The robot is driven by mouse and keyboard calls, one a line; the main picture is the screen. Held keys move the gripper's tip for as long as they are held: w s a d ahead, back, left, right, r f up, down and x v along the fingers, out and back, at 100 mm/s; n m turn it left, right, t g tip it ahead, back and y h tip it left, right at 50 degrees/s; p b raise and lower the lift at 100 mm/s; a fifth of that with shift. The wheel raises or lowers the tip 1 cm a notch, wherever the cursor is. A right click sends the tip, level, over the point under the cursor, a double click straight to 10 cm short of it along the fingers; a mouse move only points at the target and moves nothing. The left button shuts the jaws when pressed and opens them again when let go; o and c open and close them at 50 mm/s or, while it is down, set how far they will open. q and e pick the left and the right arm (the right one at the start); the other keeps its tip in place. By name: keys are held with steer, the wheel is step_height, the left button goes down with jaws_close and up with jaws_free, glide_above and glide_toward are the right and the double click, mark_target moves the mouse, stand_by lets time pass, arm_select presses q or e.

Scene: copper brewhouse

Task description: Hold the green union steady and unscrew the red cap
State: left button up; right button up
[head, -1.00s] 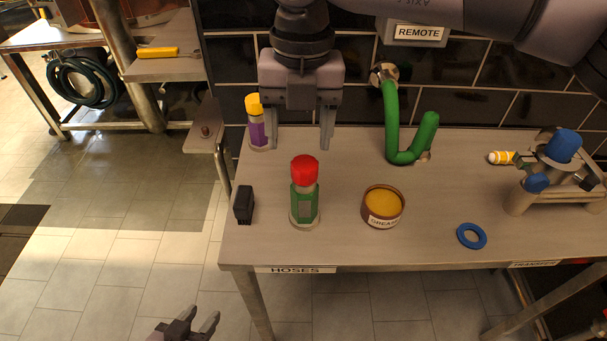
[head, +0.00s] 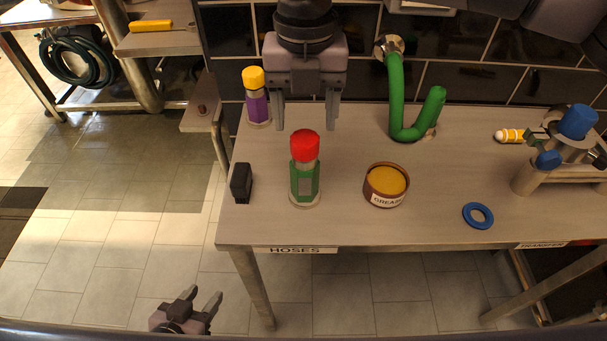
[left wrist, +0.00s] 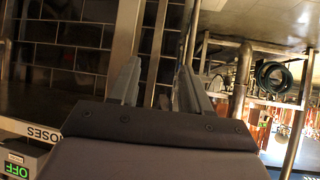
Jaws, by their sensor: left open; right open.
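The green union (head: 303,184) stands upright near the front left of the bench, with a red cap (head: 305,146) on its top. My right gripper (head: 305,118) is open and empty, fingers pointing down, above and behind the red cap and apart from it. My left gripper (head: 205,298) is open and empty, low in front of the bench and to the left of its front leg. In the left wrist view its two fingers (left wrist: 157,85) are spread, with nothing between them; the union does not show there.
A black block (head: 241,183) stands left of the union, a grease tin (head: 387,186) right of it. A purple fitting with a yellow cap (head: 256,98) stands behind left. A green hose (head: 398,100), blue ring (head: 478,215) and blue-capped fixture (head: 524,179) are further right.

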arm_select(q)
steer(key=o, duration=0.5)
steer(key=shift+w+r, duration=0.1)
steer(key=shift+w, duration=0.1)
steer(key=shift+o, duration=0.3)
steer(key=w+a+r+h, duration=0.1)
steer(key=w+r, duration=0.1)
steer(key=w, duration=0.4)
steer(key=w+a+r+m+t, duration=0.1)
steer(key=w+r, duration=0.2)
steer(key=w, duration=0.4)
steer(key=shift+w+a+h, duration=0.2)
steer(key=shift+h, duration=0.2)
steer(key=w+d+r+m+g+h, duration=0.25)
steer(key=w+r+m+h, duration=0.35)
steer(key=w+r, duration=0.75)
steer(key=m+g+h, duration=0.2)
steer(key=m+g, duration=0.7)
glide_toward(299, 184)
steer(key=w+f, duration=0.2)
steer(key=f, duration=0.1)
steer(key=shift+w+a, duration=0.1)
steer(key=shift+w, duration=0.05)
steer(key=shift+d+f, duration=0.2)
steer(key=shift+d, duration=0.2)
steer(key=x, duration=0.9)
steer(key=shift+d, duration=0.1)
